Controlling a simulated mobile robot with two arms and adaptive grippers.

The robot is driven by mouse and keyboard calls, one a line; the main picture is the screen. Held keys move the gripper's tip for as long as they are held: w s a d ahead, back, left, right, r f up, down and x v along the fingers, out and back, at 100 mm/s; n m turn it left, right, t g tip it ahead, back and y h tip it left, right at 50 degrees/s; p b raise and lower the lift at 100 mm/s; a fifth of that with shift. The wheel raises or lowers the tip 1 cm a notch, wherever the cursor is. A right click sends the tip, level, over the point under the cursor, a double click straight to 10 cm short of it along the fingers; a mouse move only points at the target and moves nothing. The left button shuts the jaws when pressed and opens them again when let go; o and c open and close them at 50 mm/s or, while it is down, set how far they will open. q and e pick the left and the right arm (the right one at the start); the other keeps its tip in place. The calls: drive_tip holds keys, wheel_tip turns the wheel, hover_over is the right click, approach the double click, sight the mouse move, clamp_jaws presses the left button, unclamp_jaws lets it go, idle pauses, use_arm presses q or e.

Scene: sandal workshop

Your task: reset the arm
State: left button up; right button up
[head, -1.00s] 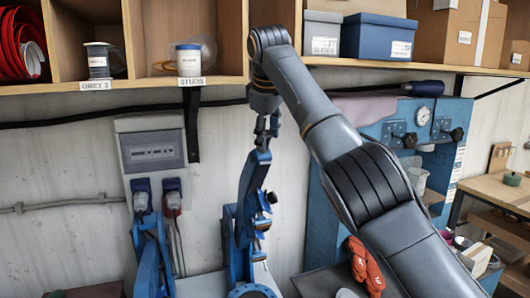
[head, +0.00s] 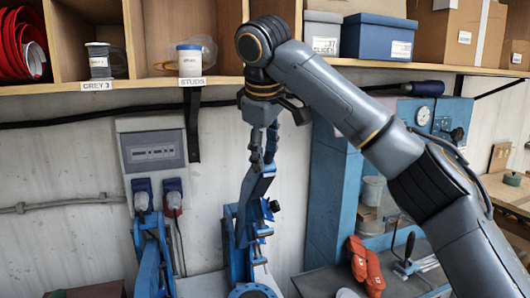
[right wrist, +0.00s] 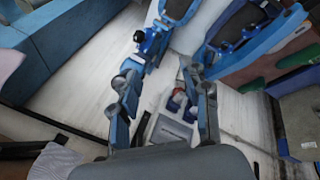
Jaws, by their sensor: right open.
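My right arm comes in from the lower right in the head view and bends down at the wrist, just in front of the shelf edge. My right gripper (head: 264,148) points down, empty, in front of the wall and above a blue machine (head: 245,225). Whether it touches the machine's upper end cannot be told. In the right wrist view the two fingers of the right gripper (right wrist: 162,75) are apart with nothing between them. My left gripper is in neither view.
A wooden shelf (head: 350,63) with spools and boxes runs above. A grey electrical box (head: 152,150) with two plugs is on the wall. A blue cabinet (head: 333,195), orange gloves (head: 366,268) and a wooden table (head: 505,190) are to the right.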

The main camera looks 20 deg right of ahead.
drive_tip(key=shift+s+a, duration=0.15)
drive_tip(key=shift+s, duration=0.45)
drive_tip(key=shift+f, duration=0.1)
